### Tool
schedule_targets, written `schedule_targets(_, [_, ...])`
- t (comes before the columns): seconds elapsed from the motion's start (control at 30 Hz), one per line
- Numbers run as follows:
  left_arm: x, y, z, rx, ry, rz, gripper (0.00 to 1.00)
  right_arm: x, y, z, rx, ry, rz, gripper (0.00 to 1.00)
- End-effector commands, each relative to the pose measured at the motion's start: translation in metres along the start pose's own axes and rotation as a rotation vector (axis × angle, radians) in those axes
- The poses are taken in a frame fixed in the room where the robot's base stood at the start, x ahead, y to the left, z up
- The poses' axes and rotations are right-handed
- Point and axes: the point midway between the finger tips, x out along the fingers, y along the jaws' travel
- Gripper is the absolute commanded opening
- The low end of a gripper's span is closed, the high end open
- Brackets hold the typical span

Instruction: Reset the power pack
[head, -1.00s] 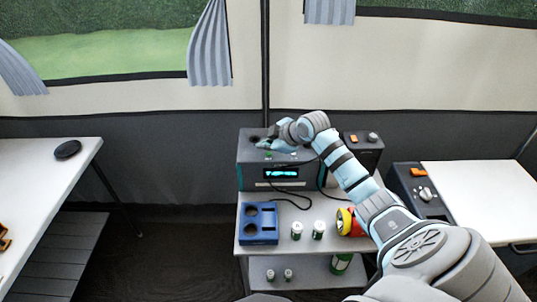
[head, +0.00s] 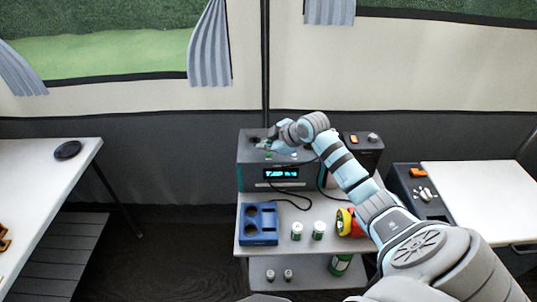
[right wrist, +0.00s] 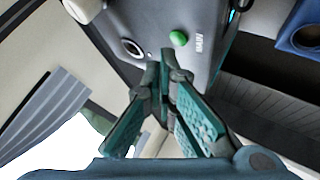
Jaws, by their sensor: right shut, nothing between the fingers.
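The power pack (head: 258,178) is a grey box with a lit cyan display (head: 281,173) on its front. It stands at the back of a small white shelf unit. On its top, in the right wrist view, a green round button (right wrist: 178,38) sits beside a small printed label, and a round dark socket (right wrist: 132,47) is to its left. My right gripper (head: 268,144) is over the pack's top. In the right wrist view its fingertips (right wrist: 159,62) are together and empty, close to the top between socket and button; contact cannot be told. My left gripper is not in view.
A blue holder with round wells (head: 258,238), two white-green cylinders (head: 296,231) and a red-yellow flashlight (head: 345,222) stand on the shelf. A dark box with an orange switch (head: 355,139) is behind my right arm. A white table (head: 45,180) is at left.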

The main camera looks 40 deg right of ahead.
Motion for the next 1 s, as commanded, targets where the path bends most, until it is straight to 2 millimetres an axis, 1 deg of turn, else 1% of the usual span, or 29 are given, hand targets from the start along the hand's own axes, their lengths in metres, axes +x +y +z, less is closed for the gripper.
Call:
schedule_targets(0.2, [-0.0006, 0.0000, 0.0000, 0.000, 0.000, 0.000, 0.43, 0.0046, -0.0038, 0.0035, 0.001, 0.000, -0.001, 0.00])
schedule_targets(1.0, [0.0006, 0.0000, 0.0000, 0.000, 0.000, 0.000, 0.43, 0.0089, -0.0068, 0.0065, 0.000, 0.000, -0.001, 0.00])
